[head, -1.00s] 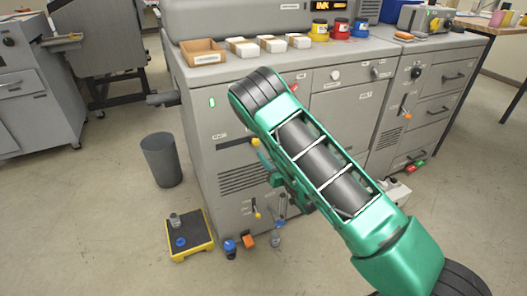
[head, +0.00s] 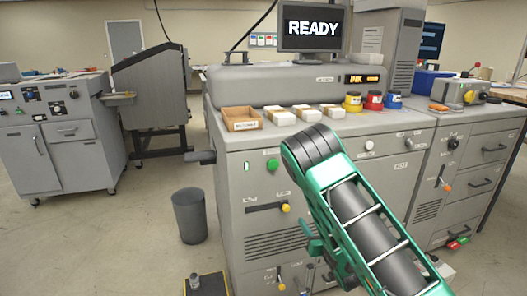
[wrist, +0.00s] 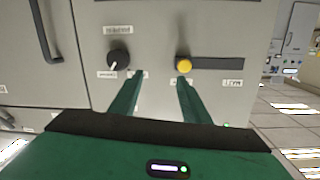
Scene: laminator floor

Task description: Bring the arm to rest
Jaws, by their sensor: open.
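My green arm with black joints rises from the lower right of the head view and bends at an elbow in front of the grey machine (head: 270,170). My gripper (wrist: 160,88) shows in the wrist view with its two green fingers apart and nothing between them. The fingers point toward the machine's front panel, with a black knob (wrist: 118,59) to the left and a yellow knob (wrist: 183,65) beside the right fingertip. I cannot tell whether that fingertip touches the yellow knob. In the head view the gripper is mostly hidden behind the arm.
A monitor (head: 313,27) reads READY above the machine. A wooden tray (head: 241,119), white stacks and yellow, red and blue ink pots (head: 373,100) stand on its top. A grey bin (head: 190,215) and a black-and-yellow platform (head: 213,284) are on the floor. Open floor lies at left.

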